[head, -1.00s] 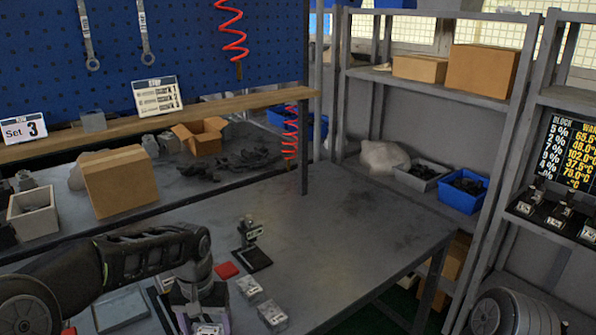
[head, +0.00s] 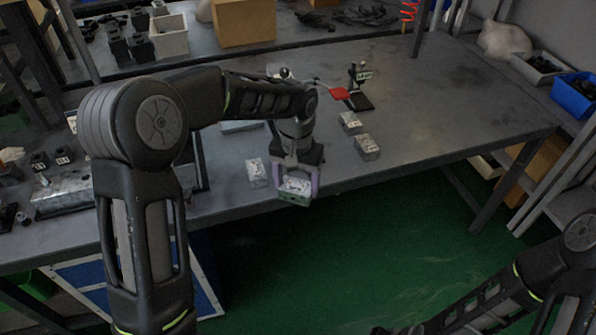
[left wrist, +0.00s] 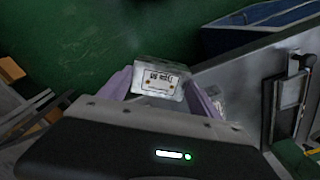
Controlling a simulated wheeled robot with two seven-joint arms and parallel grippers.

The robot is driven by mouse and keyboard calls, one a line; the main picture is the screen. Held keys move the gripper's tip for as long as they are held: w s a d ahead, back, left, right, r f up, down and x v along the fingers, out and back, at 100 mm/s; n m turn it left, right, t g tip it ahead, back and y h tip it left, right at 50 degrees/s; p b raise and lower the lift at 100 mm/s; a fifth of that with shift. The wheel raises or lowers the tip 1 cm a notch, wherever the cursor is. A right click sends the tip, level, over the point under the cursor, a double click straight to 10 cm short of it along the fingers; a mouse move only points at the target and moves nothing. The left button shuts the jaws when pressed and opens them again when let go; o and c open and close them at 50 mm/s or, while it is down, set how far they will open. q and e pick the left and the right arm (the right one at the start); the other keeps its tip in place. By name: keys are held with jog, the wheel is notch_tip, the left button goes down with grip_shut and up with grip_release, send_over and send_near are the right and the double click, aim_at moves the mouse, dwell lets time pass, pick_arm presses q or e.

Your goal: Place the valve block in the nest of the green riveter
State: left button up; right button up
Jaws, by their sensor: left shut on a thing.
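My left gripper (head: 297,185) is shut on a grey metal valve block (head: 293,197), held beyond the table's front edge above the green floor. In the left wrist view the block (left wrist: 158,78) sits between the purple fingers, with a white type label facing the camera. A small upright bench device (head: 357,78) on a black base stands farther back on the table, beside a red pad (head: 338,93). I cannot tell whether it is the green riveter, and no nest is clear. My right arm shows at the lower right; its gripper is out of view.
Two loose blocks (head: 349,122) (head: 367,147) lie on the table (head: 440,110) right of my left gripper; another block (head: 256,173) lies just left of it. A silver box (head: 62,192) and small black items stand at the far left. The table's right part is mostly clear.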

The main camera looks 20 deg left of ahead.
pick_arm(q)
jog(key=s+f, duration=0.2)
jog(key=f, duration=0.4)
jog(key=s+f, duration=0.2)
jog(key=f, duration=0.4)
jog(key=shift+s+f, duration=0.25)
jog(key=shift+f, duration=0.1)
